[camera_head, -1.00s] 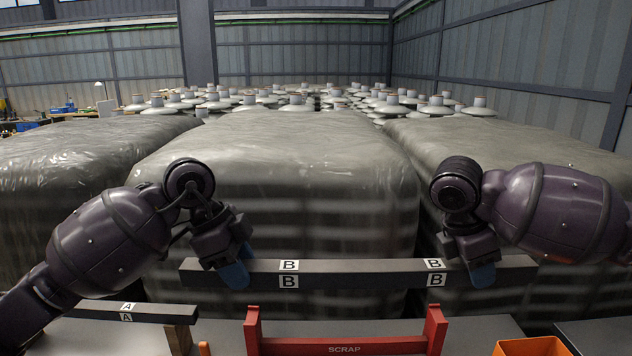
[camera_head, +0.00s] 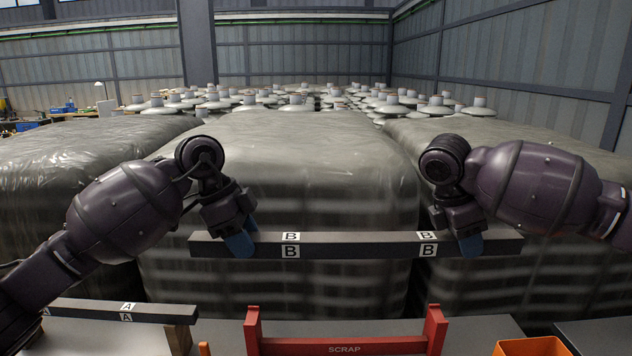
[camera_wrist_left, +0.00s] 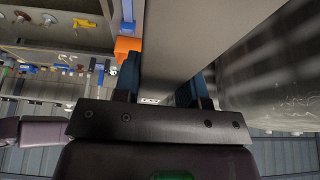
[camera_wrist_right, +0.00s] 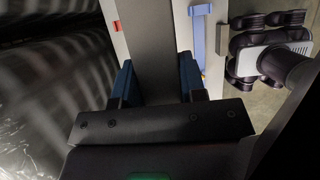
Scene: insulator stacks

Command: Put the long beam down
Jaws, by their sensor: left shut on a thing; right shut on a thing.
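The long dark grey beam (camera_head: 355,246) carries white B labels and hangs level above the bench, in front of the wrapped stacks. My left gripper (camera_head: 241,240) is shut on it near its left end, and my right gripper (camera_head: 471,242) is shut on it near its right end. In the left wrist view the beam (camera_wrist_left: 185,40) runs between the blue fingers (camera_wrist_left: 160,90). In the right wrist view the beam (camera_wrist_right: 152,45) also lies between the blue fingers (camera_wrist_right: 157,85). The beam's underside is hidden in the head view.
A red SCRAP rack (camera_head: 345,348) stands on the grey bench (camera_head: 480,328) below the beam. A shorter beam labelled A (camera_head: 90,309) rests on a wooden block (camera_head: 178,338) at left. An orange bin (camera_head: 530,346) is at front right. Wrapped stacks (camera_head: 290,170) fill the space behind.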

